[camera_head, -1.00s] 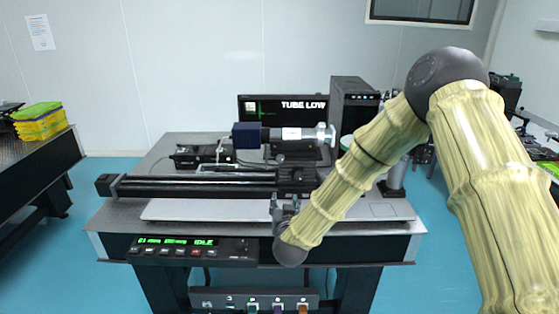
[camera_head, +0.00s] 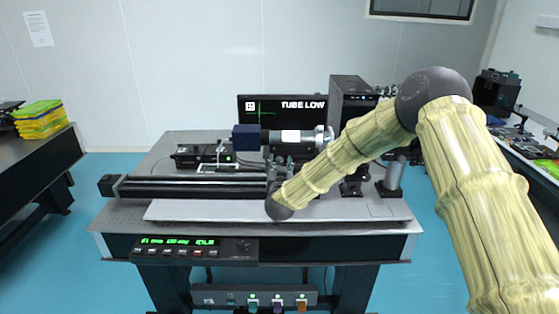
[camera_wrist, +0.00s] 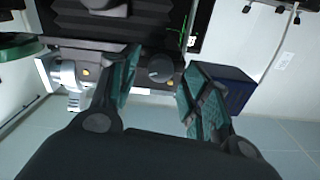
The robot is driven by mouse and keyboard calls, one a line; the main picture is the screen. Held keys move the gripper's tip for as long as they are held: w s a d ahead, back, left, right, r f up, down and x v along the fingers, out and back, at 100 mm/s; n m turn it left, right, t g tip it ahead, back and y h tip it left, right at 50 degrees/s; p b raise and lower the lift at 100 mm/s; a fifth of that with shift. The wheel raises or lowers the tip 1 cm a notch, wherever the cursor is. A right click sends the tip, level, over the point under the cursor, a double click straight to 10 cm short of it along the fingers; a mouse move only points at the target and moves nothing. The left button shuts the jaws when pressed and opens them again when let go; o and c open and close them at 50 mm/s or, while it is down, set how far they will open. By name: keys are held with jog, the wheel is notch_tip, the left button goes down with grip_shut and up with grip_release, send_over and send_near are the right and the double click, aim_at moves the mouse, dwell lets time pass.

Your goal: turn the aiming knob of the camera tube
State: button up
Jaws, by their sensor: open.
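The camera tube (camera_head: 291,137) lies horizontally above the middle of the optical table, with a dark blue box at its left end and a silver end at its right. In the wrist view the blue box (camera_wrist: 228,88) is on the right and the silver end (camera_wrist: 66,74) on the left. A dark round knob (camera_wrist: 160,68) shows between my fingers, in front of the tube. My gripper (camera_head: 280,163) is just below and in front of the tube. In the wrist view my gripper (camera_wrist: 160,84) is open, with its green-padded fingers on either side of the knob. Contact cannot be told.
A black rail (camera_head: 195,187) runs across the table in front of the tube. A monitor (camera_head: 255,106) reading "TUBE LOW" stands behind, beside a black tower (camera_head: 348,100). A control panel (camera_head: 190,247) is on the table's front edge. A bare light plate (camera_head: 190,211) lies at the front.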

jog(key=shift+w, duration=0.6)
jog(key=shift+c, duration=0.5)
jog(key=c, duration=0.9)
jog(key=shift+f, duration=0.1)
jog(key=shift+c, duration=0.2)
jog(key=shift+f+m+b, duration=0.15)
jog(key=shift+m+b, duration=0.15)
jog(key=shift+b, duration=0.4)
jog(key=m+b, duration=0.3)
jog(key=b, duration=0.2)
jog(key=shift+f+b, duration=0.15)
jog(key=shift+b, duration=0.2)
jog(key=m+b, duration=0.3)
jog(key=b, duration=0.1)
jog(key=shift+d+m, duration=0.1)
jog(key=shift+m, duration=0.3)
jog(key=shift+r+m+b, duration=0.25)
jog(key=shift+m+b, duration=0.25)
jog(key=shift+b, duration=0.3)
